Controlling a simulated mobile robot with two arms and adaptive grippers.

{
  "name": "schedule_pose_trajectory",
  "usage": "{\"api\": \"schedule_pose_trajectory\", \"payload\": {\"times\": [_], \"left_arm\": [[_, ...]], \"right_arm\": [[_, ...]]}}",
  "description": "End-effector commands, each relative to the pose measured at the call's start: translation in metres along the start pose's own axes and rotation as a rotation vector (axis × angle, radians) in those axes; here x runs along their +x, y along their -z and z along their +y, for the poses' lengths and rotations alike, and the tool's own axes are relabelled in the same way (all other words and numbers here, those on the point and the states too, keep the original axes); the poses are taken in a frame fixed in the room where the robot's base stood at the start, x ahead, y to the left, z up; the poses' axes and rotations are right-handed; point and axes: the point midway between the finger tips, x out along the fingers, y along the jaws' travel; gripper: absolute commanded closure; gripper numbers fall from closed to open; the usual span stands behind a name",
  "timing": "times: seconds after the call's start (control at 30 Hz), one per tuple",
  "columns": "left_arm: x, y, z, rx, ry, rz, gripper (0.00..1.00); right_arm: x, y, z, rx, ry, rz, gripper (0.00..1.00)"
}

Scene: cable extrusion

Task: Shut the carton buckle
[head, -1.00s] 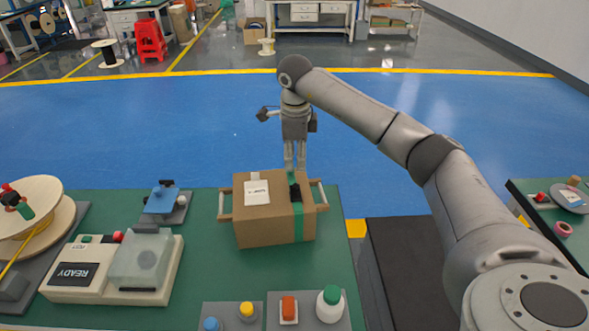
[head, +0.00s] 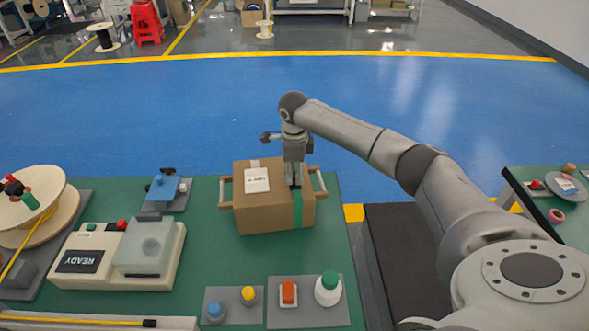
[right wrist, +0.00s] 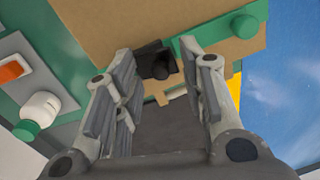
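The brown carton (head: 262,212) stands on the green table with a white label on top and a green strap (head: 298,210) down its front. My right gripper (head: 295,182) points down at the carton's top, over the strap, and mostly hides the buckle in the head view. In the right wrist view the black buckle (right wrist: 155,62) lies between the open fingers of my right gripper (right wrist: 166,64). I cannot tell whether the fingers touch it. The buckle's two halves cannot be told apart. My left gripper is not in view.
Wooden rails with light bars flank the carton (head: 319,183). A READY device (head: 78,262) and a spool (head: 40,195) stand at left. Small pads with blue, yellow and red buttons and a green-capped bottle (head: 328,288) lie in front.

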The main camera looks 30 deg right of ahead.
Motion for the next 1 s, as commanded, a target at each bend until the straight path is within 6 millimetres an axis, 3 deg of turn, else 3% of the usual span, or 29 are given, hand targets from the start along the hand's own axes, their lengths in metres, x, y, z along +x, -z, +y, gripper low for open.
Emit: {"api": "schedule_pose_trajectory", "payload": {"times": [0.17,0.47,0.67,1.0], "left_arm": [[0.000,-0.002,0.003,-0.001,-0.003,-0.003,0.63],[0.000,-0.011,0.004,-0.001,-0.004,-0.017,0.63],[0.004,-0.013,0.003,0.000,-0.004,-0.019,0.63],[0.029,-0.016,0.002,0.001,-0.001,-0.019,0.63]], "right_arm": [[0.000,0.000,0.000,0.000,0.000,0.000,0.63],[0.001,0.000,0.001,0.000,-0.003,0.001,1.00],[0.003,0.000,0.001,0.001,-0.021,0.006,1.00],[0.010,-0.002,-0.005,-0.001,-0.151,0.032,1.00]]}}
